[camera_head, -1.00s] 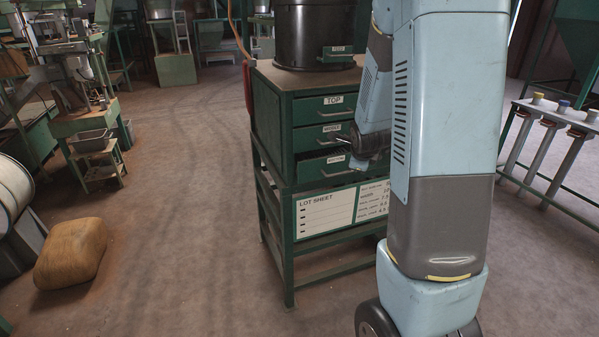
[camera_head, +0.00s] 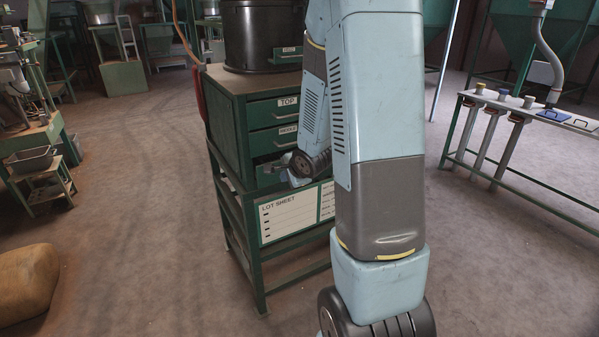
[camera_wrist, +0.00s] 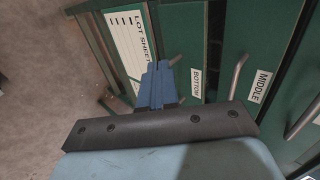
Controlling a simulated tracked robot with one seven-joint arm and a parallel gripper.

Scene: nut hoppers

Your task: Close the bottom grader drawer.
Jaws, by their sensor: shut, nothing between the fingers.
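The green grader cabinet (camera_head: 228,124) has three drawers with TOP, MIDDLE and BOTTOM labels. The bottom drawer (camera_head: 267,175) is largely hidden behind my arm in the head view. In the wrist view the bottom drawer's front (camera_wrist: 186,34) carries the BOTTOM label, and a brown and dark strip between it and the middle drawer (camera_wrist: 256,45) suggests it stands out a little. My gripper (camera_wrist: 160,66) is shut and empty, its blue fingers close to the bottom drawer's front and handle, on the lot sheet side of the label. I cannot tell whether they touch.
A lot sheet board (camera_head: 289,214) hangs on the stand below the drawers. A black drum (camera_head: 262,38) sits on the cabinet top. A sack (camera_head: 27,284) lies at lower left. A rack with tubes (camera_head: 520,108) stands at right. The floor left of the cabinet is clear.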

